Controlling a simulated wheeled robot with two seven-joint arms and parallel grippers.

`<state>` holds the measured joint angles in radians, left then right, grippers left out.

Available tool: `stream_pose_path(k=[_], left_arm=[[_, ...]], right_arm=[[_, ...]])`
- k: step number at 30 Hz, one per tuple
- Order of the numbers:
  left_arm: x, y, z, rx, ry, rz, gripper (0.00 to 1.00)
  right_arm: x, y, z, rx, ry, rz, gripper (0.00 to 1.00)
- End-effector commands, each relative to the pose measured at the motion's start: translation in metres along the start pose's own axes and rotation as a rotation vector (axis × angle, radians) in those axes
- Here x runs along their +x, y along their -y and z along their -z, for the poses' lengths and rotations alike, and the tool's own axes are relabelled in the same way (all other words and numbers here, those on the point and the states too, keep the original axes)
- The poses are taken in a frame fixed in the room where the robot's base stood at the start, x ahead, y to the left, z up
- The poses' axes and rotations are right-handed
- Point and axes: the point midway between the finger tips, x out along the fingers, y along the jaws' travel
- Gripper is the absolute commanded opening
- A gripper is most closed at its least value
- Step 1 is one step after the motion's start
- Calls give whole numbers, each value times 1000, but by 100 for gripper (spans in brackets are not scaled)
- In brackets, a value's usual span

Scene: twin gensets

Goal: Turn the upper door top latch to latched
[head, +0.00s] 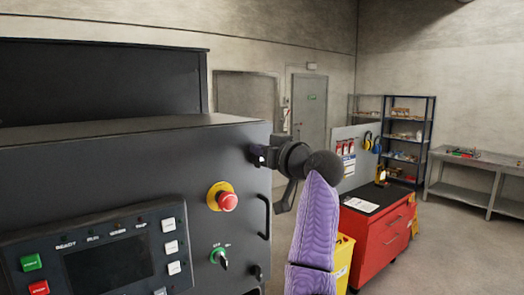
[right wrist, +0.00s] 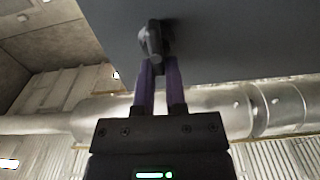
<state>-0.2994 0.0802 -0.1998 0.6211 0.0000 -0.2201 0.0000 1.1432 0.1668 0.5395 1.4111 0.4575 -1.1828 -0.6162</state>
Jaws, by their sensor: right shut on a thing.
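The upper door top latch (right wrist: 154,38) is a small dark knob on the dark panel in the right wrist view. My right gripper (right wrist: 158,64) has its two purple fingers closed on the latch. In the head view my right gripper (head: 262,153) is at the upper right corner of the dark grey door (head: 120,165), and it mostly hides the latch there. The exact angle of the latch is hard to tell. My left gripper is in neither view.
The door carries a red emergency stop (head: 228,201), a green key switch (head: 219,256), a bar handle (head: 265,217) and a control panel (head: 105,255). A similar dark latch (head: 256,272) sits lower down. A red tool cabinet (head: 385,235) stands at right, with open floor beyond.

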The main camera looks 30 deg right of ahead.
Motion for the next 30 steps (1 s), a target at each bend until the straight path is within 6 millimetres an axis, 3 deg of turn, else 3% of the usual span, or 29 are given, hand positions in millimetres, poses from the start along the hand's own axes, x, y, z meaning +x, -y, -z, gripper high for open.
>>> stream_pose_path(k=[8,30], left_arm=[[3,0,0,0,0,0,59],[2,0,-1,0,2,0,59]], right_arm=[[1,-3,-6,165,17,1,0],[2,-14,-15,867,23,-4,0]])
